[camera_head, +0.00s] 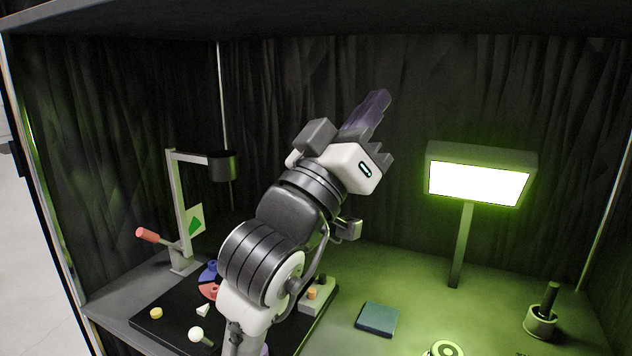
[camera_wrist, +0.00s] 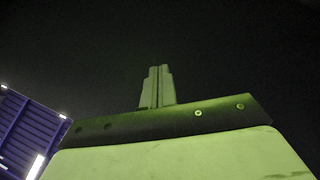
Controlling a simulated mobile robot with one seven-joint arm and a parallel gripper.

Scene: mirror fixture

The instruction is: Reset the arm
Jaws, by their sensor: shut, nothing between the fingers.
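My arm rises from the bottom middle of the head view, and my gripper (camera_head: 374,108) points up and to the right, in front of the dark curtain. It is well above the work surface and touches nothing. In the wrist view my gripper (camera_wrist: 158,86) shows its two fingers pressed together, with nothing between them. My arm hides part of the black mat and what lies on it.
A lit lamp panel (camera_head: 478,184) stands at right on a post. A grey stand (camera_head: 184,212) with a dark head is at left, beside a red-handled lever (camera_head: 148,235). A black mat (camera_head: 160,326), a dark blue block (camera_head: 377,319) and a round holder (camera_head: 541,322) are below. Curtained walls enclose the booth.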

